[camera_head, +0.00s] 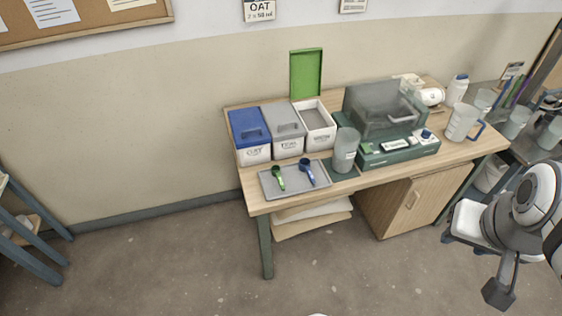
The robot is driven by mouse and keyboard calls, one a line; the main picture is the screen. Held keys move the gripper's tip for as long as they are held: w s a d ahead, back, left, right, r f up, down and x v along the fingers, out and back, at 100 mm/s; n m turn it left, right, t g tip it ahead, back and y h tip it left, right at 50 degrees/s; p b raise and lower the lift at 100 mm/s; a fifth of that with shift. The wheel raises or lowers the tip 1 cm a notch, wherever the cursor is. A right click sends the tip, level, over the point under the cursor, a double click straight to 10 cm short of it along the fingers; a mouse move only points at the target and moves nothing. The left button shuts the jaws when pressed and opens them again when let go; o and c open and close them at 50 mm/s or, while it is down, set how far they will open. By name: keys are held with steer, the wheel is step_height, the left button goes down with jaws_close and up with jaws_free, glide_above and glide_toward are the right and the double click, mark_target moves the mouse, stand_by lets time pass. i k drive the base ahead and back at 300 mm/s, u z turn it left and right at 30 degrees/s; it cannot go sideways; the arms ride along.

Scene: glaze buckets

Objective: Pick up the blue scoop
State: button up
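The blue scoop (309,173) lies on a grey tray (295,190) near the front left of the wooden table (262,204). Its round cup is toward the back and its handle points forward and right. A green scoop (278,178) lies to its left on the same tray, apart from it. My arm shows at the right edge, well away from the tray. A dark block at its low end may be my gripper (498,293); no separate fingers can be made out. Nothing is seen held there.
Behind the tray stand a blue-lidded bin (252,153), a grey-lidded bin (287,146) and an open bin (318,139) with its green lid (306,73) raised. A clear jug (345,150) and a green machine (400,150) stand right of the tray. The floor in front is clear.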

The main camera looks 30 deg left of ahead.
mark_target(304, 163)
steer(key=u, duration=1.35)
steer(key=i, duration=1)
steer(key=z, duration=0.05)
